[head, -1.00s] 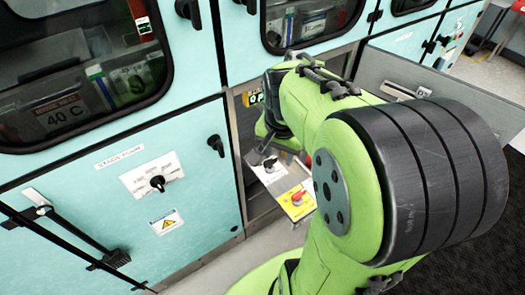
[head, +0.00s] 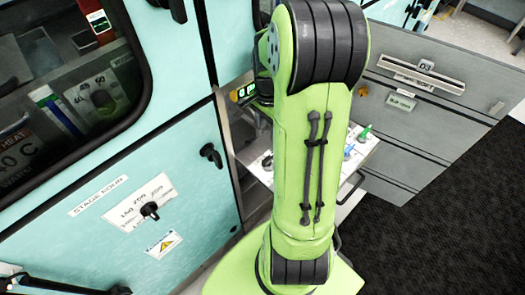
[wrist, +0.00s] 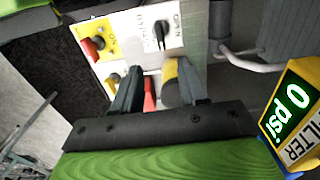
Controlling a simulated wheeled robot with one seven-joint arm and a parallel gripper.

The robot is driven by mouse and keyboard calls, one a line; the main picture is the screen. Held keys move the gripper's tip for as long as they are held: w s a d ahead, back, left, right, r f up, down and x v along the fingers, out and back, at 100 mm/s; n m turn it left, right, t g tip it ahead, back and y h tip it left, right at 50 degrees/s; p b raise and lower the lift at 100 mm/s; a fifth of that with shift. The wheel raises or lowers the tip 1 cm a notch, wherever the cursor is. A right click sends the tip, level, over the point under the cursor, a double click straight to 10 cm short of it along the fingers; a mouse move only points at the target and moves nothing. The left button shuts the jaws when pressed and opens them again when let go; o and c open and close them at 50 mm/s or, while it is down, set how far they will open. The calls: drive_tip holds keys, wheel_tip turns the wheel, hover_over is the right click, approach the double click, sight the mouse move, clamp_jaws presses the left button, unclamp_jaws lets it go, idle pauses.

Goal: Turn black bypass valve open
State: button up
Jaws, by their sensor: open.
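In the wrist view the black valve knob (wrist: 160,34) sits on a white plate with small lettering, including what looks like OPEN. Its pointer lies roughly along the picture's vertical. My gripper (wrist: 152,82) is open, with its two dark fingers apart below the knob in the picture and not around it. A red part shows between the fingers, and a yellow and black part is by the right finger. In the head view my green arm hides most of the panel and my gripper; a dark knob (head: 267,162) shows at the arm's left edge.
A red knob on a yellow plate (wrist: 94,46) is left of the black knob. A filter display (wrist: 294,98) reading 0 psi and a curved pale handle (wrist: 256,62) are at the right. In the head view grey drawers (head: 418,115) stand at the right.

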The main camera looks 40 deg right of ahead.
sight(267, 158)
wheel_tip(267, 158, down, 14)
drive_tip(key=b, duration=0.4)
drive_tip(key=shift+f+b, duration=0.15)
drive_tip(key=shift+b, duration=0.15)
clamp_jaws()
